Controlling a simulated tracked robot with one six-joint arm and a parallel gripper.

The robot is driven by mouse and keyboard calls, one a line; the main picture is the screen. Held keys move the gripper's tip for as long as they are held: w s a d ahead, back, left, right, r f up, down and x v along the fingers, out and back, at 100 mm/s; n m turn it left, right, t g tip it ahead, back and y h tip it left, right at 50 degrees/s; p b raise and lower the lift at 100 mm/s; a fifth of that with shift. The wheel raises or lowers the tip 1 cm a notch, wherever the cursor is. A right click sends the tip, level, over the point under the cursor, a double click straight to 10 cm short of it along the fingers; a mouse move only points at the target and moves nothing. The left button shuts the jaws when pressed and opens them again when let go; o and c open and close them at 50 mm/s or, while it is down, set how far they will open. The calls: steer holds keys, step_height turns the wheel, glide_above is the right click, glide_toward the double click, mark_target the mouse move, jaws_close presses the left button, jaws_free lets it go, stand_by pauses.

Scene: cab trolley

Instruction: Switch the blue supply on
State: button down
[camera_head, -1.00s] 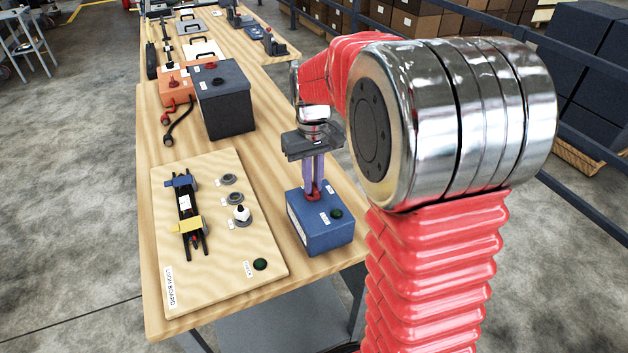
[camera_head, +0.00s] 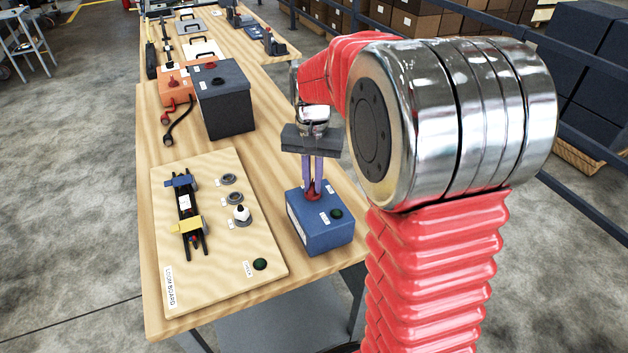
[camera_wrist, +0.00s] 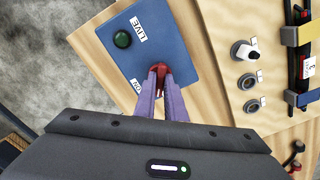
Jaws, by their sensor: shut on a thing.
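The blue supply (camera_head: 320,232) is a blue box on the right side of the wooden bench. On its top are a red knob (camera_head: 313,193), a dark green round lamp (camera_head: 337,213) that looks unlit, and white labels. The lamp shows beside a "LIVE" label in the wrist view (camera_wrist: 122,39). My gripper (camera_head: 312,186) points down over the box, its two purple fingers shut on the red knob. In the wrist view the fingers (camera_wrist: 160,82) close on the knob's sides and hide part of it.
A loom board (camera_head: 270,285) with clamps, round sockets and a dark green lamp lies left of the blue supply. Behind stand a dark box (camera_head: 226,105) with a red knob and an orange box (camera_head: 174,92) with cables. Bare bench surrounds the supply.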

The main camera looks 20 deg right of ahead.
mark_target(313, 185)
steer(key=m, duration=0.5)
steer(key=shift+m, duration=0.3)
steer(key=m, duration=0.5)
stand_by(0.4)
steer(key=c, duration=1.8)
jaws_free()
steer(key=shift+r, duration=0.1)
step_height(313, 185, up, 14)
steer(key=shift+f, duration=0.2)
